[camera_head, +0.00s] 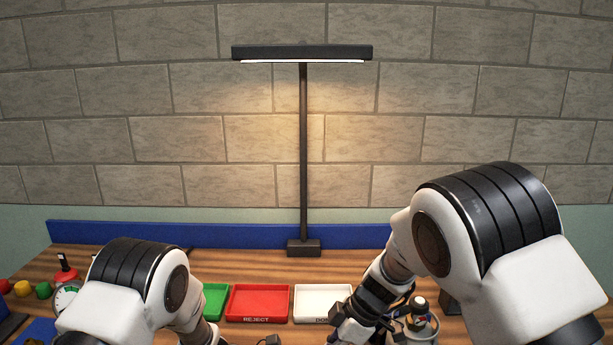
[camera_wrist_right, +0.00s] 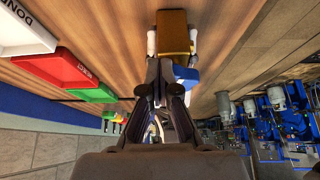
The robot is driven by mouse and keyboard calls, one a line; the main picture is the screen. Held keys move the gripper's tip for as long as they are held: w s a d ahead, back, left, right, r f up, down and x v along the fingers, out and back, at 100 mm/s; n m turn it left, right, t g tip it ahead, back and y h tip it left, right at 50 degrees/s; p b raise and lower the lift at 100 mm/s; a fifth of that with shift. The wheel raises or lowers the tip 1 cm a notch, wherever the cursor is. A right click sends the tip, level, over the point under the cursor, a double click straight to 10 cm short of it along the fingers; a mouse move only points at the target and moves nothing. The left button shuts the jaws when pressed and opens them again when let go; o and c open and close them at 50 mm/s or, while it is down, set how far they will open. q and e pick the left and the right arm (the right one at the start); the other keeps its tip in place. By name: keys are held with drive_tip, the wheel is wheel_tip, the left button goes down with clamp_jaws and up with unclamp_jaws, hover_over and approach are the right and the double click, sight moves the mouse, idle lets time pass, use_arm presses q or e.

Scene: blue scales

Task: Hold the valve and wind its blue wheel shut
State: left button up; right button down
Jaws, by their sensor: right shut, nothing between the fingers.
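In the right wrist view a brass-coloured block with pale ends (camera_wrist_right: 173,40) lies ahead of the fingers; it may be the valve body, but I cannot be sure. A small blue part (camera_wrist_right: 186,73) shows at its near side, just right of the fingertips; I cannot tell whether it is the wheel. My right gripper (camera_wrist_right: 165,68) is shut and empty, its tips close to the block; I cannot tell whether they touch it. In the head view neither valve nor wheel can be made out. My left arm comes in at lower left, its gripper below the frame.
Green (camera_head: 214,302), red REJECT (camera_head: 258,303) and white (camera_head: 322,303) trays stand along the bench. A lamp post (camera_head: 303,160) rises behind. A dial gauge (camera_head: 66,299) and coloured knobs are at far left. A grey-topped item (camera_head: 420,325) stands beside my right forearm.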

drive_tip(key=shift+s+d, duration=0.1)
drive_tip(key=shift+s, duration=1.65)
wheel_tip(320, 180, up, 6)
drive_tip(key=shift+s+d, duration=0.15)
drive_tip(key=shift+d, duration=0.1)
idle(0.5)
